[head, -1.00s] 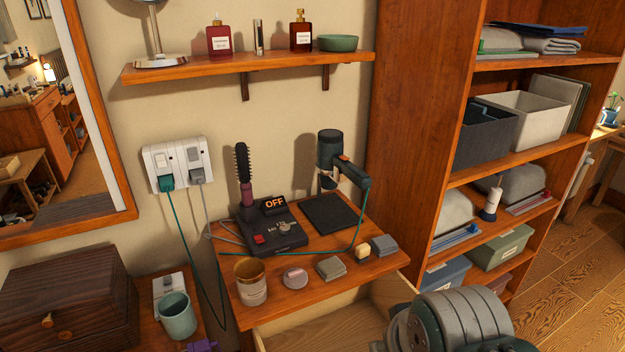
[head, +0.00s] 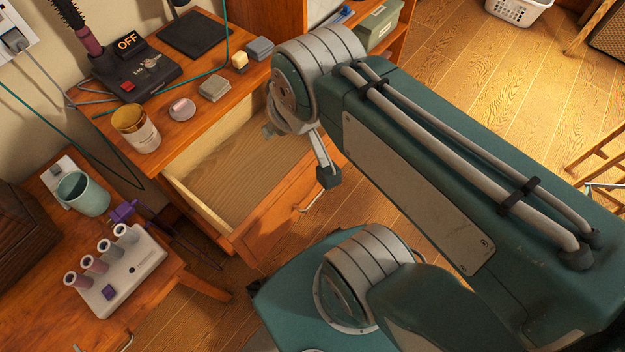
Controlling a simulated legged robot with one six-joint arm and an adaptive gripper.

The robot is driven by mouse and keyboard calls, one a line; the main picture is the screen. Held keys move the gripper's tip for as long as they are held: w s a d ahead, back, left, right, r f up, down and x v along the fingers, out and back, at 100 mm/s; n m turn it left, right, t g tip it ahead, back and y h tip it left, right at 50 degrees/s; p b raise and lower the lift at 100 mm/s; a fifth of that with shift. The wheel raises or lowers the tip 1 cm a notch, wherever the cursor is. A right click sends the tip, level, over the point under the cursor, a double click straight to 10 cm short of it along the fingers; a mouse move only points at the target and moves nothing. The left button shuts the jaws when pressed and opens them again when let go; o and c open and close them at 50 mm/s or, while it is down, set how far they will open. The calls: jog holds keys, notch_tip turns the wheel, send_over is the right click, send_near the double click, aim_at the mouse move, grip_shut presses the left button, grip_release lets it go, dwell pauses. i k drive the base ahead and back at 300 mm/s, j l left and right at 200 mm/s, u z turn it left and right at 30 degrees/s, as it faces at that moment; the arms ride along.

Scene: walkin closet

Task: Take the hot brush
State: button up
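The hot brush (head: 86,36) stands tilted in the picture at the top left of the head view, with dark bristles and a purple handle. Its upper end is close to the top edge. Its handle sits in a dark base (head: 150,78) with a red button and a lit "OFF" sign (head: 127,41). My gripper (head: 322,165) is partly hidden behind my wrist, to the right of the open drawer and well apart from the brush. One finger with a dark tip shows; I cannot tell how far it is open. I see nothing held in it.
The wooden shelf table (head: 105,125) also holds a cup (head: 136,129), small blocks and a dark mat (head: 195,34). Its drawer (head: 215,190) is open and looks empty. A teal mug (head: 82,193) and a white roller stand (head: 122,275) stand lower left. Cords hang left.

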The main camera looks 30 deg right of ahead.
aim_at(66, 8)
jog(key=j+u, duration=0.45)
jog(key=j, duration=0.2)
jog(key=i+j+u, duration=0.2)
jog(key=j+u, duration=0.15)
jog(key=i+j+u, duration=0.25)
jog(key=u, duration=0.15)
